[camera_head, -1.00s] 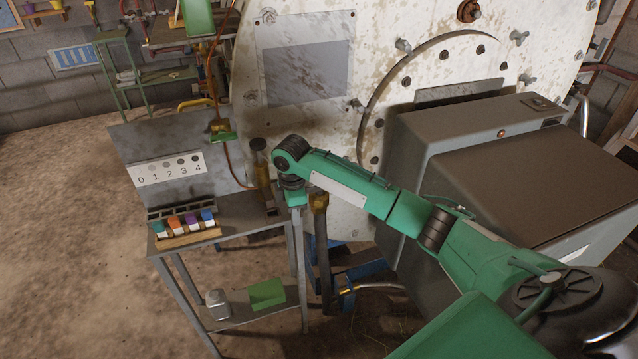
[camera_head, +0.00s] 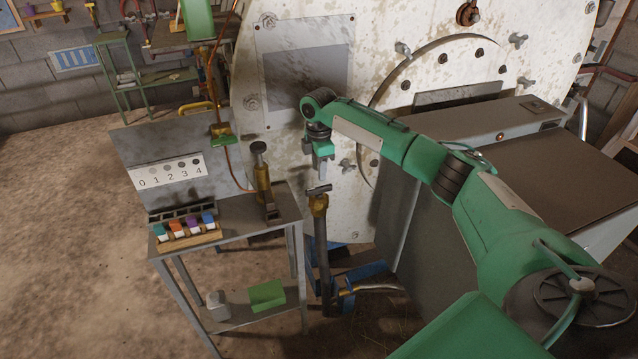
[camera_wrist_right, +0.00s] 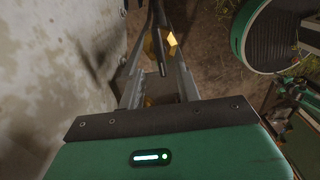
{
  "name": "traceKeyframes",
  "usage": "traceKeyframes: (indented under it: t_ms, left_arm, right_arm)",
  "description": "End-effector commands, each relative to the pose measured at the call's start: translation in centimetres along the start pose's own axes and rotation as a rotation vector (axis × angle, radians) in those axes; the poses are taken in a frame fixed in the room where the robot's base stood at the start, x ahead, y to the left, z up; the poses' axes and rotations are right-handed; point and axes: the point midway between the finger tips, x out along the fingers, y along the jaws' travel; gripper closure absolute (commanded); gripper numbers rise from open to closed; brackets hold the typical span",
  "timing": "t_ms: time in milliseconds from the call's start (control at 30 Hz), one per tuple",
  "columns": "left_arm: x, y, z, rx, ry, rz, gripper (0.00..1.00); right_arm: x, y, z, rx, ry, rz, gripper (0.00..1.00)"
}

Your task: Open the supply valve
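The supply valve appears to be the brass fitting (camera_head: 319,207) on top of an upright dark pipe in the head view. A short dark handle (camera_head: 319,189) lies across its top. My right gripper (camera_head: 322,178) points down just above the handle, apart from it in the head view. In the right wrist view the two fingers (camera_wrist_right: 158,75) stand apart. The dark handle (camera_wrist_right: 160,52) and brass body (camera_wrist_right: 172,43) show beyond and between the fingertips. The gripper appears empty. My left gripper is not in view.
A grey metal stand (camera_head: 285,203) left of the valve carries a brass hand-pump-like piece (camera_head: 261,178), a rack of coloured blocks (camera_head: 186,231) and a 0–4 scale plate (camera_head: 168,174). The large pale vessel (camera_head: 385,25) and a grey cabinet (camera_head: 445,150) stand behind and right.

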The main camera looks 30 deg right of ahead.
Motion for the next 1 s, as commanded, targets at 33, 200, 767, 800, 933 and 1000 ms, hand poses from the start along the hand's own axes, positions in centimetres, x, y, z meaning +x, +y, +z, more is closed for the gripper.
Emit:
traceKeyframes:
  t_ms: [33,200,767,800,933,1000]
  left_arm:
    - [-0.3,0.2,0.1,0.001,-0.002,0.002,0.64]
    - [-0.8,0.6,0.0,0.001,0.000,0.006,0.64]
    - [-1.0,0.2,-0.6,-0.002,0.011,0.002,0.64]
    - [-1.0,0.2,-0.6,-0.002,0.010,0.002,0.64]
    - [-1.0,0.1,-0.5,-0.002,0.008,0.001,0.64]
    - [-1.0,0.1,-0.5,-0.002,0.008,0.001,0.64]
  right_arm:
    - [1.0,-0.1,0.0,0.000,-0.001,-0.003,0.66]
    - [4.1,-0.1,0.0,0.001,-0.001,-0.002,0.66]
    - [6.8,0.0,0.0,0.000,0.000,0.001,0.66]
    - [6.8,0.0,0.0,0.000,0.000,0.001,0.74]
    - [6.7,0.0,0.0,0.000,0.000,0.001,0.99]
    - [6.7,0.0,0.0,0.000,0.000,0.001,1.00]
